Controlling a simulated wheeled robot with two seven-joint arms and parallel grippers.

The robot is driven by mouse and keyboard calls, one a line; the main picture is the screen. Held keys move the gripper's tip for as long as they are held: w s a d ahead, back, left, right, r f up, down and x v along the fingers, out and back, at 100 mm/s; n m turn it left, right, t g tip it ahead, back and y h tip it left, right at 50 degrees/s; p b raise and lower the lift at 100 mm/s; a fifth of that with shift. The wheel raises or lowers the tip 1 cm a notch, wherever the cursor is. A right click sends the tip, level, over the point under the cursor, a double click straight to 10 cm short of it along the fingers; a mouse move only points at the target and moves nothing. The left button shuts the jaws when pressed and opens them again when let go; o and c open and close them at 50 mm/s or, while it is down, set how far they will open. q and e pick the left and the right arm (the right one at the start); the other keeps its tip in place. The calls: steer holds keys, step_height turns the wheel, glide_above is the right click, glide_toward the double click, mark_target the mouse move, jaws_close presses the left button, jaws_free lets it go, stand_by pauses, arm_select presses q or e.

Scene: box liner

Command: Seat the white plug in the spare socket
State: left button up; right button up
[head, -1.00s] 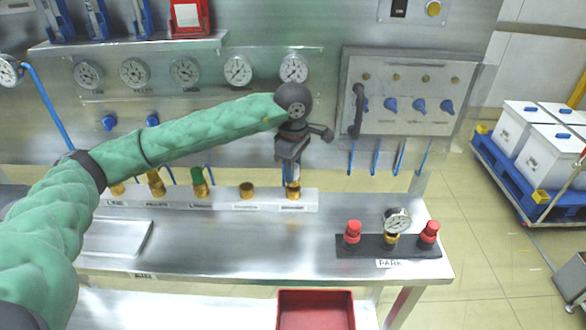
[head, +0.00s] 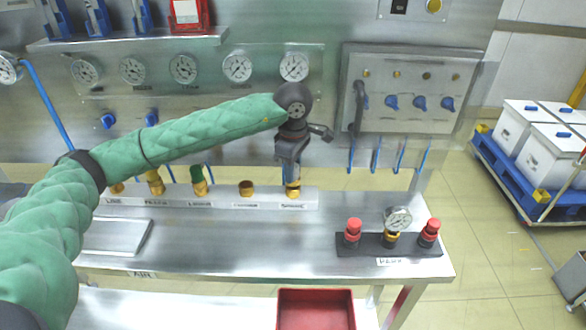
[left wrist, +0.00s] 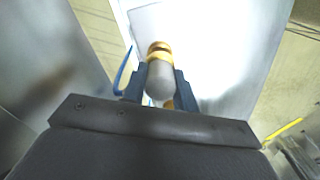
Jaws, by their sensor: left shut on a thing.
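My left gripper (head: 291,168) is shut on the white plug, pointing down over the rightmost brass socket (head: 293,191) of the rail. In the left wrist view the plug (left wrist: 160,80) shows as a pale rounded body between the two dark fingers (left wrist: 159,88), with a brass ring at its far end. In the head view the fingers mostly hide the plug. Its lower end meets or nearly meets the socket; I cannot tell how deep it sits. The label under that socket is too blurred to read surely. My right gripper is out of view.
The rail (head: 221,197) also holds an uncapped brass fitting (head: 246,188), a green-topped one (head: 199,181) and others to the left. A black block (head: 375,249) with red caps and a gauge stands at the right. A red bin (head: 315,312) is below the front edge.

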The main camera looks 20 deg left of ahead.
arm_select(q)
steer(key=shift+f+b, duration=0.5)
steer(key=shift+f, duration=0.05)
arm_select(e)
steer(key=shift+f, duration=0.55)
arm_select(q)
steer(key=o, duration=1.1)
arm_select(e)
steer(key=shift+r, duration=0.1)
arm_select(q)
step_height(320, 180, up, 8)
steer(key=shift+f+b, duration=0.1)
steer(key=shift+b, duration=0.95)
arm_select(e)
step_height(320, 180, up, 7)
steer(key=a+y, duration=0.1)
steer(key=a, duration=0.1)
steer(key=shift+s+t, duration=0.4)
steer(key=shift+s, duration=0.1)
